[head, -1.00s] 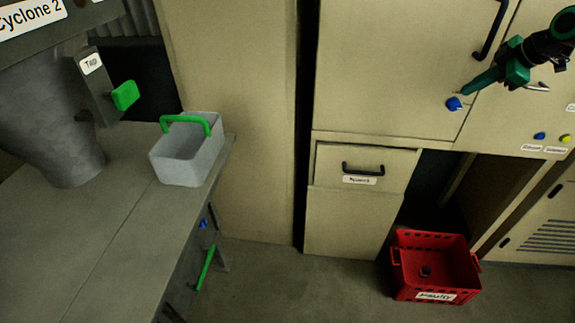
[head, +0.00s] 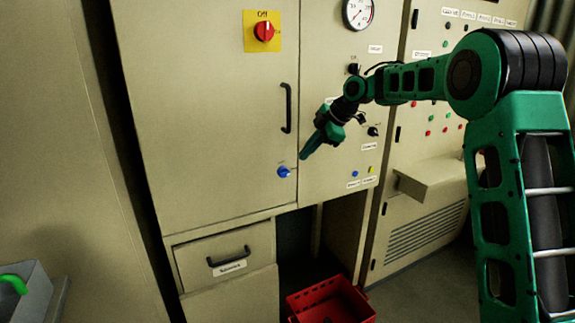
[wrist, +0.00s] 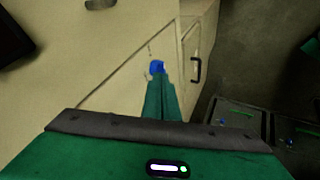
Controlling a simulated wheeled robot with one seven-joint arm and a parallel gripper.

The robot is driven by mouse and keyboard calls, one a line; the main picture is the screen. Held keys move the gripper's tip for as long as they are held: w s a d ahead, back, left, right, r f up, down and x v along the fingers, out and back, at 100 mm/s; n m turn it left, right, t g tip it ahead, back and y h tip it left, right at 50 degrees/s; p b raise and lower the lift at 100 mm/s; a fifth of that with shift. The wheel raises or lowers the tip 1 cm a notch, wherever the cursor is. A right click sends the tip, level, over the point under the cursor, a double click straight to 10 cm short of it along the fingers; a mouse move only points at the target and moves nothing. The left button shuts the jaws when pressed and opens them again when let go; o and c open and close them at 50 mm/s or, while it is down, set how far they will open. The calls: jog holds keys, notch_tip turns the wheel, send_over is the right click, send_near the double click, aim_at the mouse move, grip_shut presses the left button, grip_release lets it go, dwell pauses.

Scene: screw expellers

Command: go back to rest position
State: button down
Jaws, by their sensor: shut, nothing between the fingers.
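My gripper (head: 308,150) is at the end of my green arm in the head view, in front of the beige cabinet (head: 210,110). Its fingers are closed together and hold nothing. They point down and left toward a blue knob (head: 284,172) on the cabinet front. In the wrist view the shut fingers (wrist: 162,95) point at the blue knob (wrist: 156,67), which shows just beyond the tips. I cannot tell whether they touch it.
A red crate (head: 330,302) stands on the floor below the cabinet. A drawer (head: 225,258) with a black handle is shut. A grey bin (head: 30,290) with a green handle is at the lower left. A red switch (head: 264,31) and a gauge (head: 358,12) are higher up.

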jog(key=a+v, duration=0.1)
jog(key=v, duration=0.4)
jog(key=s+d+f+m+g+h, duration=0.1)
jog(key=s+d+f+m+h, duration=0.1)
jog(key=s+d+m, duration=0.65)
jog(key=s+d+f+m+h, duration=0.15)
jog(key=s+d+m, duration=0.35)
jog(key=s+d, duration=0.7)
jog(key=s+d+f+m+g, duration=0.1)
jog(key=s+f+m, duration=0.2)
jog(key=s, duration=0.7)
jog(key=s+d+f+m+g+h, duration=0.1)
jog(key=s+f+m, duration=0.3)
jog(key=s, duration=0.7)
jog(key=s+d+f+m+g+h, duration=0.1)
jog(key=s+d+f+m, duration=0.2)
jog(key=s, duration=0.8)
jog(key=m, duration=0.2)
jog(key=shift+f+m, duration=0.3)
jog(key=shift+m, duration=0.05)
jog(key=shift+s, duration=0.15)
jog(key=shift+w+d+f, duration=0.1)
jog(key=shift+w+f, duration=0.15)
jog(key=shift+w, duration=0.4)
